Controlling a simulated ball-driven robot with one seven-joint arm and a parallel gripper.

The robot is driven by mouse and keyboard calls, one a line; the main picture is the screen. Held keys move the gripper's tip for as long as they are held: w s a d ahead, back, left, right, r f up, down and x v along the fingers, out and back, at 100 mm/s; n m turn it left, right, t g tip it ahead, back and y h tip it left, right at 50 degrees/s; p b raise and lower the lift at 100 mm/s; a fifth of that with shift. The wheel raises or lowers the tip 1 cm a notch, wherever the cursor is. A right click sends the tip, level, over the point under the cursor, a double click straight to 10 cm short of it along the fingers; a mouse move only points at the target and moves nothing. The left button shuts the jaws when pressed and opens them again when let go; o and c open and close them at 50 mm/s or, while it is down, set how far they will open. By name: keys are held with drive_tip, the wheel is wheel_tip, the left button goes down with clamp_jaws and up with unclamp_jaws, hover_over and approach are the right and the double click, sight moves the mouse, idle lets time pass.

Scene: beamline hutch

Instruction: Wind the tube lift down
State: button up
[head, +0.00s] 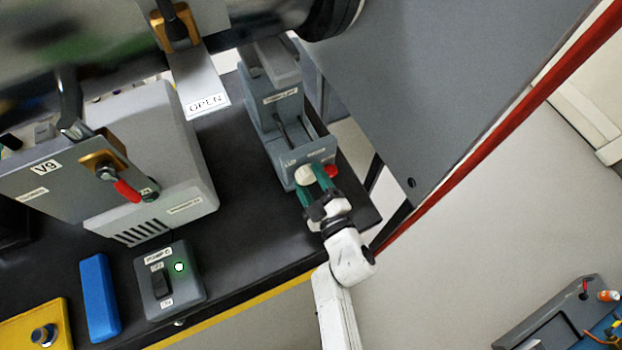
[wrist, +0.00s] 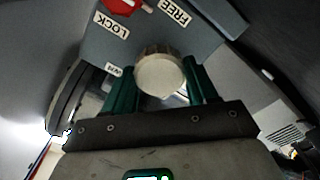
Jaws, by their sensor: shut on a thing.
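The tube lift (head: 262,118) is a grey-blue upright unit on the black bench in the head view, with a slotted front. A pale round knob (head: 305,174) sits low on its front; in the wrist view the ribbed knob (wrist: 160,75) lies between two green fingers. My gripper (head: 312,184) is shut on the knob from the front, and the gripper's fingers (wrist: 163,82) flank it in the wrist view. A red lever (head: 331,171) sits beside the knob, near LOCK and FREE labels (wrist: 174,12). Its exact setting is cut off by the wrist view's top edge.
A grey box marked V9 (head: 45,168) with a red-handled valve stands left. A switch box (head: 172,280) with a green light and a blue block (head: 98,297) lie near the bench's yellow front edge.

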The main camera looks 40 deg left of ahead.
drive_tip(key=shift+f, duration=0.1)
drive_tip(key=o, duration=1)
drive_tip(key=shift+o, duration=0.2)
drive_tip(key=p+v, duration=0.2)
drive_tip(key=v, duration=0.8)
drive_tip(key=shift+s+d, duration=0.1)
drive_tip(key=shift+d, duration=0.3)
